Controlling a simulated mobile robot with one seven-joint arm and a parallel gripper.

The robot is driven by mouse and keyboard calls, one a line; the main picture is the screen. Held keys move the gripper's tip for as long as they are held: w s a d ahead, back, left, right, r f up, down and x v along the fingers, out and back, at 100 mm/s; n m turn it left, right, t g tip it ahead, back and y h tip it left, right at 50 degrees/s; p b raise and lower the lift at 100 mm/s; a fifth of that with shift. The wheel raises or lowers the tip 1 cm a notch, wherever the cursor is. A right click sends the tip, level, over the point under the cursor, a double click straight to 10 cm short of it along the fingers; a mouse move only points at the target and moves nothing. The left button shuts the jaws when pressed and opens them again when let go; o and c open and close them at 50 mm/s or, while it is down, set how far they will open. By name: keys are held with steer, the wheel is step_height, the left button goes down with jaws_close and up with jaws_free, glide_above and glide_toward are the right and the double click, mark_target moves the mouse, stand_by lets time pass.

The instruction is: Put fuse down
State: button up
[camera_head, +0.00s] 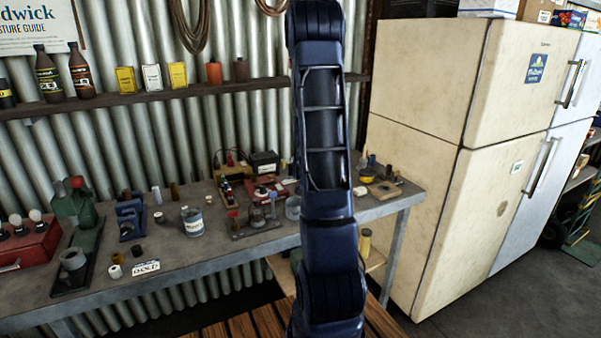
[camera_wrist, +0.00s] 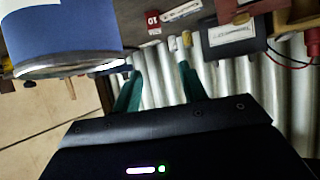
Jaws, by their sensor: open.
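My gripper (camera_wrist: 160,68) shows in the wrist view as two green fingers held apart, with ridged metal wall seen between them. Nothing is clearly held between them. A small pale piece (camera_wrist: 172,43) and a small yellow piece (camera_wrist: 186,40) show just beyond the fingertips, near the bench edge. I cannot tell whether either is the fuse. In the head view my arm stands in front of the bench (camera_head: 215,258), and my gripper is hidden there. I cannot pick out the fuse for sure in that view.
In the wrist view a large blue can (camera_wrist: 65,30) is close at left, and a black box (camera_wrist: 235,38) with red wires is at right. The bench holds many small parts, a labelled tin (camera_head: 193,222) and a green tool (camera_head: 80,215). A fridge (camera_head: 440,140) stands right.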

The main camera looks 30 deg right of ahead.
steer(key=s+a+r+n+g+y, duration=0.2)
steer(key=s+a+r+g+y, duration=0.15)
steer(key=s+a+r, duration=1.1)
steer(key=s+a+r+n+g, duration=0.1)
steer(key=s+a+r, duration=0.2)
steer(key=s, duration=0.7)
steer(key=s+a+r+n+g+y, duration=0.1)
steer(key=s+a+r+g, duration=0.1)
steer(key=s, duration=0.8)
steer(key=a+r, duration=0.1)
steer(key=a, duration=0.1)
steer(key=shift+s+a+r, duration=0.2)
steer(key=shift+s+a, duration=0.2)
steer(key=shift+o, duration=0.4)
steer(key=shift+w, duration=0.1)
